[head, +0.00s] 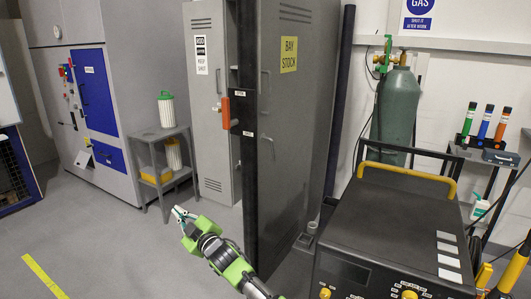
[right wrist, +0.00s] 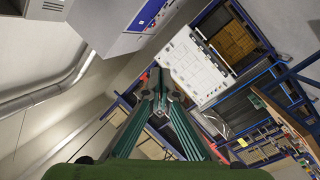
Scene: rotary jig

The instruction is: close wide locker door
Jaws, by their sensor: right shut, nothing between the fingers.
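The grey locker stands in the middle of the head view. Its wide door (head: 290,130), with a yellow "BAY STOCK" sign, appears to stand open, swung out toward me. My left gripper is out of view.
A small grey shelf stand (head: 162,135) with white-and-green containers (head: 167,110) is left of the locker. A dark cart (head: 395,220) with a yellow handle stands close on the right, before a green gas cylinder (head: 396,105). Floor at the left (head: 110,235) is clear.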

